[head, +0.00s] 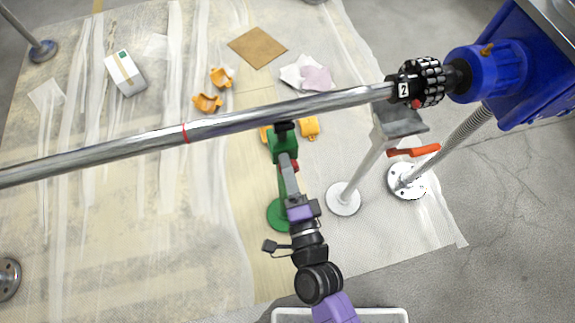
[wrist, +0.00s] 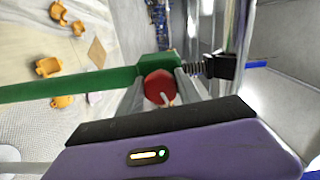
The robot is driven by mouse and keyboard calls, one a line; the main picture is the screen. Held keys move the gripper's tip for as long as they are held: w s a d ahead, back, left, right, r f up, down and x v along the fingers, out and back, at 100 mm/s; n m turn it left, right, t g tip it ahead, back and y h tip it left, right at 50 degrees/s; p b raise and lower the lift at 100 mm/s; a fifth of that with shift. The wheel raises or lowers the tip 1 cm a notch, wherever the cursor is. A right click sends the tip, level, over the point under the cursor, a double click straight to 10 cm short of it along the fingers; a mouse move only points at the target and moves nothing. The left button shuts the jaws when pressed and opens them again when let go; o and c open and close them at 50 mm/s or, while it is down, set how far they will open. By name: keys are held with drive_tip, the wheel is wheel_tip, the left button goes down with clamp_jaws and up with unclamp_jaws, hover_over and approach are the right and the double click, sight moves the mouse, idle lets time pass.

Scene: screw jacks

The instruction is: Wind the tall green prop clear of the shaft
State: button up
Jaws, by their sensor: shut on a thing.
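The tall green prop (head: 283,147) stands on a round green base under the long steel shaft (head: 255,117). In the wrist view the green prop (wrist: 85,84) lies sideways across the picture, with a short threaded screw and a black saddle (wrist: 222,69) at its top. The saddle is right against or very close to the shaft (wrist: 241,45); I cannot tell whether they touch. My gripper (head: 291,168) is at the prop's head. Its grey fingers are shut on the red knob (wrist: 157,86), which has a white mark.
A grey prop (head: 343,198) and a post with an orange lever (head: 418,151) stand to the right. A black coupling (head: 418,83) joins the shaft to a blue machine (head: 495,70). Orange clamps (head: 208,102) and a box (head: 125,73) lie on the sheeted floor. A white tray (head: 340,314) is at the bottom edge.

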drive_tip(key=n+p, duration=0.1)
drive_tip(key=n, duration=0.4)
drive_tip(key=shift+f+n+p, duration=0.1)
drive_tip(key=shift+n+p, duration=0.2)
drive_tip(key=n+p, duration=0.1)
drive_tip(key=n, duration=0.4)
drive_tip(key=shift+f, duration=0.15)
idle(0.3)
drive_tip(key=o, duration=1.4)
drive_tip(key=shift+d, duration=0.1)
drive_tip(key=shift+c, duration=0.2)
drive_tip(key=v, duration=0.7)
drive_tip(key=shift+s, duration=0.4)
drive_tip(key=shift+d+n, duration=0.1)
drive_tip(key=shift+n, duration=0.2)
